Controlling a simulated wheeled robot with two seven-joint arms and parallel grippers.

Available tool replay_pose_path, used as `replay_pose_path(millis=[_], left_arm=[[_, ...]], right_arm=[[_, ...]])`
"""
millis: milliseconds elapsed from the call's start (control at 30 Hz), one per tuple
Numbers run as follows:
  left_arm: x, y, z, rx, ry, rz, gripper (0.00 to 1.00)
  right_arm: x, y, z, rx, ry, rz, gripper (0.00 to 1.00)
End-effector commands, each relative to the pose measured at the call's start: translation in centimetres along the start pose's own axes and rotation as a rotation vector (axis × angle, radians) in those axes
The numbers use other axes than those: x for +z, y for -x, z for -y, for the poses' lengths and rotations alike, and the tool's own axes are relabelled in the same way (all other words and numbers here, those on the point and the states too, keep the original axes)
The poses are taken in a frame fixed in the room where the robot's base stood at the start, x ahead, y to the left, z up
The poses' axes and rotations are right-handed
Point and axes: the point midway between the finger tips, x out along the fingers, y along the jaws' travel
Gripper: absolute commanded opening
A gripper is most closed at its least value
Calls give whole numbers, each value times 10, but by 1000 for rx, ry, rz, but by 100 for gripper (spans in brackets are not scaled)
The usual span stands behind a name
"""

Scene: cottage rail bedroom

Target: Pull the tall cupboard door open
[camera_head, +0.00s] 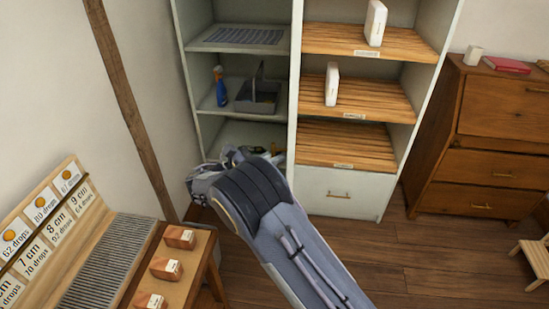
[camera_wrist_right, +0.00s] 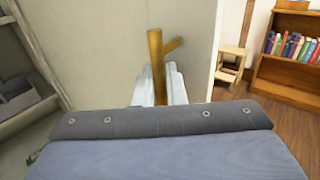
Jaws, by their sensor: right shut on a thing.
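In the right wrist view a pale, flat door panel (camera_wrist_right: 110,50) stands in front of my right gripper (camera_wrist_right: 158,88). An upright golden-brown bar handle (camera_wrist_right: 156,50) is on it, and the fingers are shut around the handle's lower part. In the head view the tall cupboard (camera_head: 293,60) stands with its left and right shelf bays exposed. My right gripper (camera_head: 208,183) is at the left bay's lower front, with its fingers mostly hidden by my wrist. The door is hard to make out in the head view; the wrist view shows shelf interior to its left, so it stands open to some degree. My left gripper is not in view.
The left bay holds a blue spray bottle (camera_head: 220,87) and a grey caddy (camera_head: 258,95). A wooden table (camera_head: 200,255) with small boxes is at the lower left. A wooden dresser (camera_head: 480,150) stands right of the cupboard.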

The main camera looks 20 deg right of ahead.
Motion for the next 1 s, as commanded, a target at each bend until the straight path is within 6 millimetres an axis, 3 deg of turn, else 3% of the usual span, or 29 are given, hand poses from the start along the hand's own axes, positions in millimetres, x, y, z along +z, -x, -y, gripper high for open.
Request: replay_pose_path(millis=[33,67,167,467,800,1000], left_arm=[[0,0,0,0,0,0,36],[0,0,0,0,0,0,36],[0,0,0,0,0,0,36],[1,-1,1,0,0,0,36],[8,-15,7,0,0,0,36],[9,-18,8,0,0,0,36]], right_arm=[[-2,2,1,-1,4,-6,0],[-2,2,1,-1,3,-6,14],[-2,1,1,0,2,-5,26],[-2,4,0,1,0,-3,26],[-4,58,0,4,0,-3,26],[-2,77,0,2,1,-3,26]])
